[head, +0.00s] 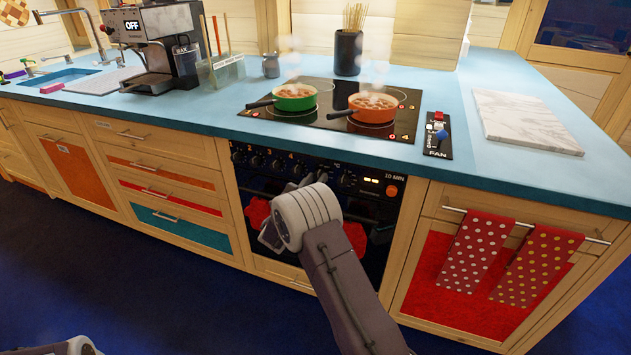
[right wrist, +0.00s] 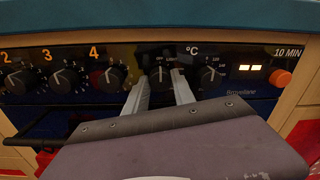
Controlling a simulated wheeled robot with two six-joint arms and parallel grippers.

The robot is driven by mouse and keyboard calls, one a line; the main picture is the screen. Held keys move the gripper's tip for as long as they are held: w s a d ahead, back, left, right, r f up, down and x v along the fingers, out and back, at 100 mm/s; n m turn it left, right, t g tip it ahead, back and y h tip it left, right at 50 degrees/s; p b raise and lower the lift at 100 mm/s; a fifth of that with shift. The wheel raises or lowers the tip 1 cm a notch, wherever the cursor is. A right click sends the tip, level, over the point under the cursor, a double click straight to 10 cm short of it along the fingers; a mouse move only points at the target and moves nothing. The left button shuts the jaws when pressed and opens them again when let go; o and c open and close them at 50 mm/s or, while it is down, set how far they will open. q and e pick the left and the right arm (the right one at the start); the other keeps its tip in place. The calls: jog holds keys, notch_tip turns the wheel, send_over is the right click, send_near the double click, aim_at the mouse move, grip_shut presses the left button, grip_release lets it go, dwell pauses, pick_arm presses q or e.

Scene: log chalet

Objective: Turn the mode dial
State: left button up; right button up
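The mode dial (right wrist: 160,74) appears to be the round black knob on the dark oven panel, between the dial numbered 4 and the °C dial (right wrist: 208,78). My right gripper (right wrist: 161,82) is open. In the right wrist view its two fingers reach up to either side of the mode dial, with the knob showing in the gap. I cannot tell whether they touch it. In the head view my right wrist and forearm stand in front of the oven and mostly hide the fingers. Only a bit of my left arm shows at the bottom left; its gripper is out of view.
Numbered dials (right wrist: 65,79) sit left of the mode dial. An orange button (right wrist: 280,78) and a lit display (right wrist: 250,68) sit right. Steaming green (head: 294,98) and orange (head: 373,108) pans stand on the hob above. Spotted towels (head: 477,255) hang at the right.

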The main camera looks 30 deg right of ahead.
grip_shut()
jog(key=shift+f+m+b, duration=0.15)
jog(key=shift+m+b, duration=0.85)
jog(key=shift+b, duration=0.2)
jog(key=m+b, duration=0.5)
jog(key=b, duration=0.2)
jog(key=m+b, duration=0.5)
jog(key=b, duration=0.2)
jog(key=shift+s+d+f+y, duration=0.1)
jog(key=shift+s+f+y, duration=0.05)
jog(key=shift+y, duration=0.15)
jog(key=shift+r+m+b, duration=0.3)
jog(key=shift+m+b, duration=0.7)
jog(key=shift+b, duration=0.35)
jog(key=o, duration=1)
grip_release()
jog(key=shift+o, duration=0.2)
